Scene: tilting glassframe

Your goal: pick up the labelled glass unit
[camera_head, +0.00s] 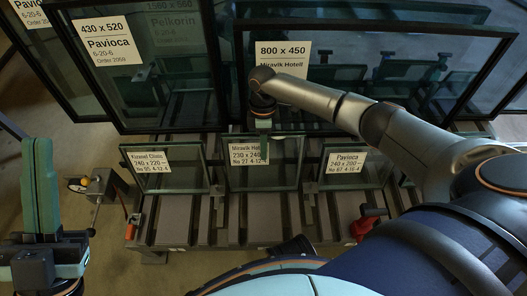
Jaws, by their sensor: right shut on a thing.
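Three small labelled glass units stand in a row on the slatted rack. The middle one (284,176) has a label reading Miravik Hotell, 230 x 240, partly covered by my gripper. The left one (190,180) reads 240 x 220 and the right one (372,177) reads Pavioca, 240 x 200. My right gripper (263,152) reaches down over the top edge of the middle unit and is shut on it. My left gripper (40,195) is at the far left, away from the glass; whether its fingers are apart is unclear.
Large dark-framed panes (150,80) stand behind, labelled Pavioca and Miravik Hotell (290,65). The slatted rack (170,235) has bare slats in front. An orange-handled item (133,222) and a red one (366,222) sit at its front.

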